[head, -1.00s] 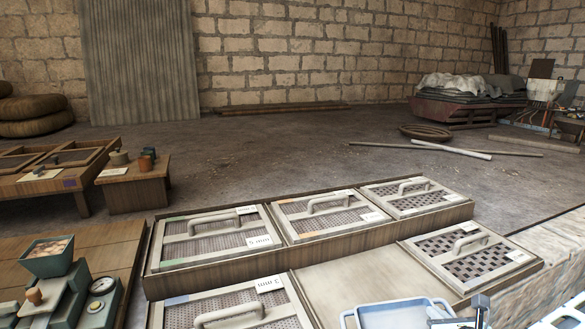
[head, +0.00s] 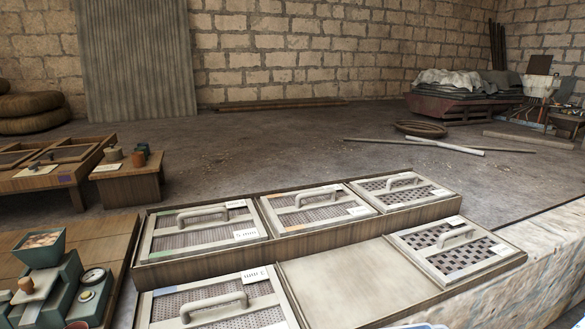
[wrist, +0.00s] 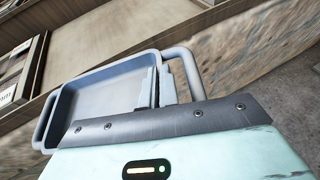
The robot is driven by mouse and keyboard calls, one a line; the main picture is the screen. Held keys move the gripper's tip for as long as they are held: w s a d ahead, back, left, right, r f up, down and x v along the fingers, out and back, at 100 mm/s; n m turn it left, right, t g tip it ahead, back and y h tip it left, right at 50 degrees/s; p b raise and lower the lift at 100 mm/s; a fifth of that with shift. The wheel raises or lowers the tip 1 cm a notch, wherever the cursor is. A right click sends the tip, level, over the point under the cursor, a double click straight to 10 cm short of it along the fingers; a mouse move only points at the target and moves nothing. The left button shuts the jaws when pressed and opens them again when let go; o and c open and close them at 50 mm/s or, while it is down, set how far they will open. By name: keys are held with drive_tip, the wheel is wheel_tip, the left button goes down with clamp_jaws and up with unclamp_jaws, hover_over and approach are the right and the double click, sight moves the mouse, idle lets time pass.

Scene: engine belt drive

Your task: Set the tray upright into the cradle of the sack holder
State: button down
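The blue-grey tray (wrist: 105,92) is in the wrist view, a shallow rectangle with a rounded loop handle at each end. My gripper (wrist: 157,88) is at its right end wall, next to the near handle, and its fingers appear closed on that end. The tray looks tilted and held in the air. In the head view only a sliver of the tray (head: 415,326) shows at the bottom edge, and the gripper's fingers are out of that picture. I cannot make out the sack holder's cradle for certain in either view.
A wooden rack (head: 210,265) with several handled sieve frames and one bare panel (head: 345,280) fills the front. A pale stone ledge (head: 540,260) runs along the right. A white sack-like thing (head: 541,85) stands far right. Open floor lies behind the rack.

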wheel_tip(320, 180, up, 17)
drive_tip(key=p, duration=1.6)
wheel_tip(320, 180, down, 5)
drive_tip(key=b, duration=0.4)
drive_tip(key=shift+f+b, duration=0.2)
drive_tip(key=shift+b, duration=0.2)
